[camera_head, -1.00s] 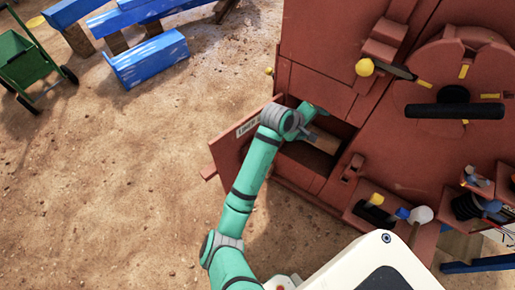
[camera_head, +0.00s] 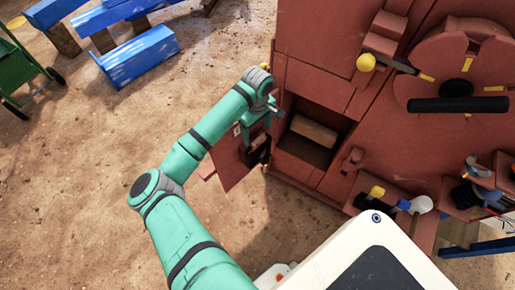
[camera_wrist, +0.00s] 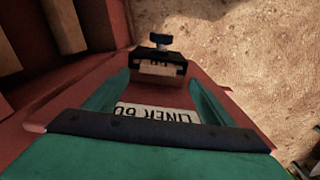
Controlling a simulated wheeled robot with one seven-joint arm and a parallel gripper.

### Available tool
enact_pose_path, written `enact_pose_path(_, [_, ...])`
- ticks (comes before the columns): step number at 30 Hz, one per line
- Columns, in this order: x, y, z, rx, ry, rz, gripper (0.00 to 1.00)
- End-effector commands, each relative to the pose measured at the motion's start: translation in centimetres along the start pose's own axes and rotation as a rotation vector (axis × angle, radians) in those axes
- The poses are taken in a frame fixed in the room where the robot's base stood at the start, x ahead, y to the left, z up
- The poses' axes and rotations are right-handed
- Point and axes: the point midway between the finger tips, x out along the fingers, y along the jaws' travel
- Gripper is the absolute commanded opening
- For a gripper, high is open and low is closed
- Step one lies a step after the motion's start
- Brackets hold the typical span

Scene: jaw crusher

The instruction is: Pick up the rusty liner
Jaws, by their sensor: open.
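The rusty liner, a brown block (camera_head: 314,132), lies inside the open compartment of the red machine. A brown bar at the upper left of the wrist view (camera_wrist: 64,26) looks like the same liner. My gripper (camera_head: 258,147) is outside the compartment, to the left of the liner, over the opened door (camera_head: 228,168). In the wrist view my gripper (camera_wrist: 160,88) has its teal fingers apart, with nothing held between them. The fingertips are partly hidden in the head view.
The compartment's walls (camera_head: 298,172) stand close around the liner.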

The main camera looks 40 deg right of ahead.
Motion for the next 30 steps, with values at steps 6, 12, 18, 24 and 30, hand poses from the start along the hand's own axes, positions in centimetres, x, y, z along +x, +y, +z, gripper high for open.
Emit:
enact_pose_path(6, [1.8,0.0,0.0,0.000,0.001,0.001,0.77])
enact_pose_path(12, [3.8,0.2,-0.1,0.001,0.002,-0.002,0.77])
enact_pose_path(18, [6.3,0.3,-0.1,-0.001,0.001,0.001,0.77])
enact_pose_path(24, [7.0,0.3,0.0,0.000,0.001,0.003,0.77])
enact_pose_path(30, [6.9,0.3,0.0,0.000,0.001,0.003,0.60])
